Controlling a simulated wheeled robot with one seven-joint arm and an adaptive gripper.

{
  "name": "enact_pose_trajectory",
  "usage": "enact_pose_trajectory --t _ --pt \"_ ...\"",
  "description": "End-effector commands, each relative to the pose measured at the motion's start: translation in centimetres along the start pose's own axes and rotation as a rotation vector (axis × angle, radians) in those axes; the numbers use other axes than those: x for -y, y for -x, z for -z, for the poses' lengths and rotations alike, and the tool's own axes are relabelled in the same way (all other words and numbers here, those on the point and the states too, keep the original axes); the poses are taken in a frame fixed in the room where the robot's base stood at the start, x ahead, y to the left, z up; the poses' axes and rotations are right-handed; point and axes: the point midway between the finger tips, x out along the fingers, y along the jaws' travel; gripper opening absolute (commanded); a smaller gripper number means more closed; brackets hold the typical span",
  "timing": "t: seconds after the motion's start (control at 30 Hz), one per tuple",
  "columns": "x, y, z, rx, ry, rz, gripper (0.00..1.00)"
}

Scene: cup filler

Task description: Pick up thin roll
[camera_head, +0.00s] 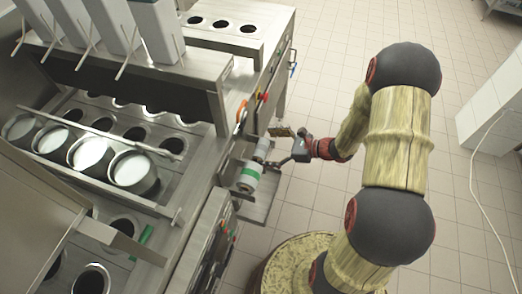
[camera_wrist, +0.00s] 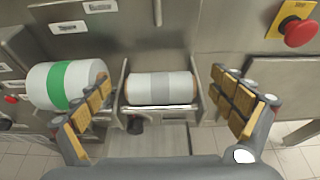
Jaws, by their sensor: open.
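The thin roll, white with a grey band (camera_wrist: 162,88), lies level on a metal holder on the machine's front. It sits between the finger pads in the wrist view, with clear gaps on both sides. In the head view it is the pale roll (camera_head: 262,149) just left of my gripper (camera_head: 281,147). My gripper also shows in the wrist view (camera_wrist: 160,84); it is open and empty, facing the roll. A thicker white roll with a green band (camera_wrist: 68,85) lies to the left; it is also in the head view (camera_head: 249,177).
A red emergency button on a yellow plate (camera_wrist: 299,32) is on the machine's front at upper right. Metal side plates flank the thin roll. A row of cups (camera_head: 90,153) stands in the machine. Tiled floor is free on the right.

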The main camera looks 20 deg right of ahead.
Motion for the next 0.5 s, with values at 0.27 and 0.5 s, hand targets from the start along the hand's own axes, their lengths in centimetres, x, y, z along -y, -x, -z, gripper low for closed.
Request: enact_pose_trajectory --t 0.27,0.5 --pt "0.01 0.04 -0.02 0.000 0.000 0.000 0.82" --pt "0.00 0.04 -0.01 0.000 0.000 0.000 0.69"
